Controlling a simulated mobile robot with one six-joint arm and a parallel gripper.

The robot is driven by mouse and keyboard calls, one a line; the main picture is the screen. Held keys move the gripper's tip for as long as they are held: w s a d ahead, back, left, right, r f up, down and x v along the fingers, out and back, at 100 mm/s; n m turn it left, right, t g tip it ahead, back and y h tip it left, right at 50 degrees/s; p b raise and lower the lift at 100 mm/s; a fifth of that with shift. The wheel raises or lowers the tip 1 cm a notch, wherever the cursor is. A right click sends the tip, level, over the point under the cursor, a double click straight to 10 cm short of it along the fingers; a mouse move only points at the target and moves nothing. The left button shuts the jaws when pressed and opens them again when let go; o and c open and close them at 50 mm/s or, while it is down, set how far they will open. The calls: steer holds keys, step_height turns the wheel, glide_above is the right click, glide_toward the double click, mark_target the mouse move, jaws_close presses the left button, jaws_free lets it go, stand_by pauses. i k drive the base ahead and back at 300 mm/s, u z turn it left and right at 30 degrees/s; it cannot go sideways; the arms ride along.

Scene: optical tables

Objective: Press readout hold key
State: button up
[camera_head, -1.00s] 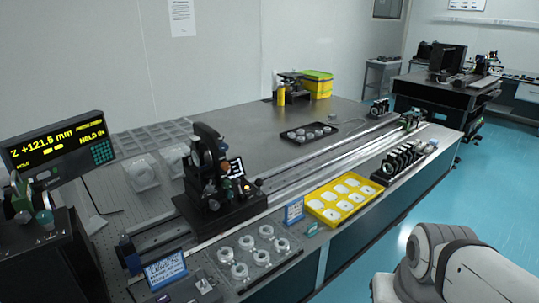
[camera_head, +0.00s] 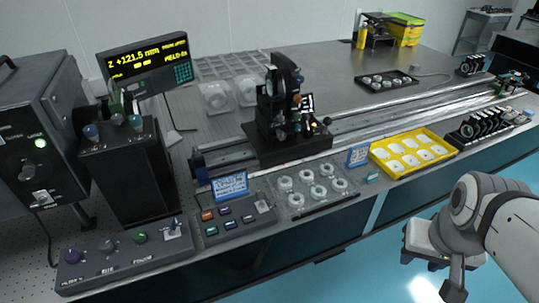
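The black readout (camera_head: 150,62) stands at the back left, its yellow text showing "Z +121.5 mm" and a smaller "HELD" line. A green keypad (camera_head: 183,73) is on the right of its face. A grey key box (camera_head: 236,219) with several small coloured keys lies near the front edge, behind it a blue label card (camera_head: 230,186). The key legends are too small to read, so I cannot tell which is the hold key. My arm shows at the lower right, off the table's front edge, away from readout and key box. My gripper's fingers cannot be made out.
A black box (camera_head: 128,178) and a knob panel (camera_head: 125,258) stand at the front left. An optical mount (camera_head: 282,110) rises mid-table beside rails. A clear tray of rings (camera_head: 312,186) and a yellow tray (camera_head: 385,156) line the front edge. The floor in front is free.

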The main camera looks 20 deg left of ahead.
mark_target(230, 224)
steer(key=u, duration=1.05)
steer(key=k, duration=0.55)
steer(key=u, duration=0.35)
steer(key=i, duration=0.45)
